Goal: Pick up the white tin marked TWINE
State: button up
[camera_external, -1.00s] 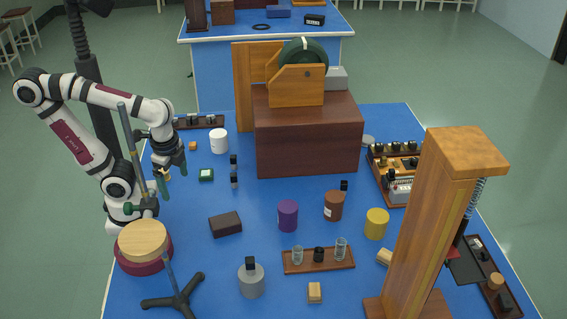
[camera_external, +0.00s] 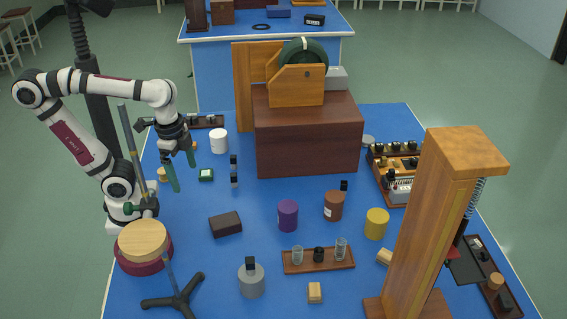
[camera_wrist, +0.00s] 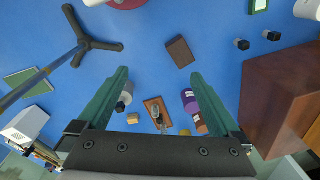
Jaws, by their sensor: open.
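The white tin (camera_external: 219,141) stands upright on the blue bench, left of the big brown box. No TWINE lettering is readable on it. A white cylinder, likely the same tin (camera_wrist: 308,9), shows at the top right edge of the wrist view. My gripper (camera_external: 183,175) is open and empty, its green fingers pointing down above the bench, left of the tin and apart from it. In the wrist view my gripper (camera_wrist: 160,76) shows wide-spread fingers with nothing between them but distant bench items.
A green box (camera_external: 206,174) and small black blocks (camera_external: 234,170) stand near the tin. The brown box (camera_external: 308,135) rises to its right. A tripod stand (camera_external: 174,295) with a rod is in front of my base. Purple (camera_external: 288,216), brown (camera_external: 334,205) and yellow (camera_external: 377,223) tins stand farther right.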

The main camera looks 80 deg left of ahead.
aim_at(219, 132)
jog(key=w+a+n+t+h, duration=0.1)
jog(key=w+a+n+t, duration=0.15)
jog(key=w, duration=0.45)
jog(key=w+a+n+t, duration=0.1)
jog(key=w+n+t, duration=0.2)
jog(key=w, duration=0.4)
jog(key=w+a+n+t+y, duration=0.25)
jog(key=a+n+y, duration=0.6)
jog(key=a, duration=1.05)
jog(key=s+a+f+n+g+y, duration=0.1)
jog(key=s+a+n+g+y, duration=0.55)
jog(key=s+a, duration=0.7)
notch_tip(219, 132, down, 16)
jog(key=h, duration=0.1)
jog(key=shift+n+g, duration=0.35)
jog(key=x, duration=0.7)
jog(key=w+x, duration=0.1)
jog(key=x, duration=0.2)
jog(key=shift+a+f, duration=0.1)
jog(key=shift+a, duration=0.05)
jog(key=x, duration=0.5)
jog(key=shift+w+a, duration=0.15)
jog(key=c, duration=1.2)
jog(key=shift+c, duration=0.5)
